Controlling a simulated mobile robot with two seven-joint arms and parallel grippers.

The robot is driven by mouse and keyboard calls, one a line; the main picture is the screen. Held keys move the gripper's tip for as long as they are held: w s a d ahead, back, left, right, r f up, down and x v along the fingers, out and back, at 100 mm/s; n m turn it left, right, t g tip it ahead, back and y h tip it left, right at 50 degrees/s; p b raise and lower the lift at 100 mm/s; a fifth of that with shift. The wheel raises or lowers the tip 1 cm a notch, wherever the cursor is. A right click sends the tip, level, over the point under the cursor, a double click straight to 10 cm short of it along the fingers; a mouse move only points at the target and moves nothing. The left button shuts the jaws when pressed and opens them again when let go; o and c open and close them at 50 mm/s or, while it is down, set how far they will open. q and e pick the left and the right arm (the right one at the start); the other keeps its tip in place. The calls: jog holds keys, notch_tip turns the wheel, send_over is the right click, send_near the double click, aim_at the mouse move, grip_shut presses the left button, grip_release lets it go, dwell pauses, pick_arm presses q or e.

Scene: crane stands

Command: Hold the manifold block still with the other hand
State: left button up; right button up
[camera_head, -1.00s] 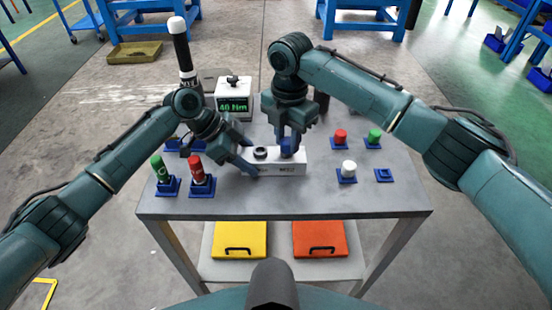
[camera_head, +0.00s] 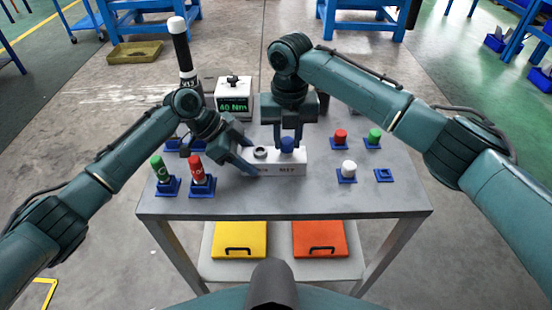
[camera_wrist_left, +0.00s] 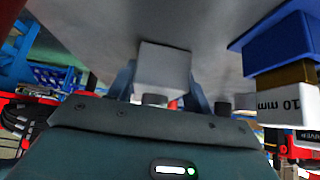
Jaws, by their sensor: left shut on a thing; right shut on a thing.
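The manifold block (camera_head: 292,168) is a long white block with dark print on its front, lying on the grey table. My left gripper (camera_head: 248,160) is shut on its left end, with one finger on the near side. The block's pale end (camera_wrist_left: 163,66) shows between the fingers in the left wrist view. A dark open ring port (camera_head: 260,152) is on top of the block, towards the left. My right gripper (camera_head: 288,141) points straight down and is shut on a blue cap (camera_head: 287,147) at the top right of the block.
A display box (camera_head: 233,104) reading 40 Nm stands behind the block. Red and green capped pieces (camera_head: 197,178) stand in blue holders at the left. Red, green and white caps (camera_head: 348,169) sit on blue holders at the right, near an empty blue holder (camera_head: 384,175). The front table strip is clear.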

jog(key=shift+r, duration=0.15)
jog(key=o, duration=1.1)
jog(key=shift+c, duration=0.6)
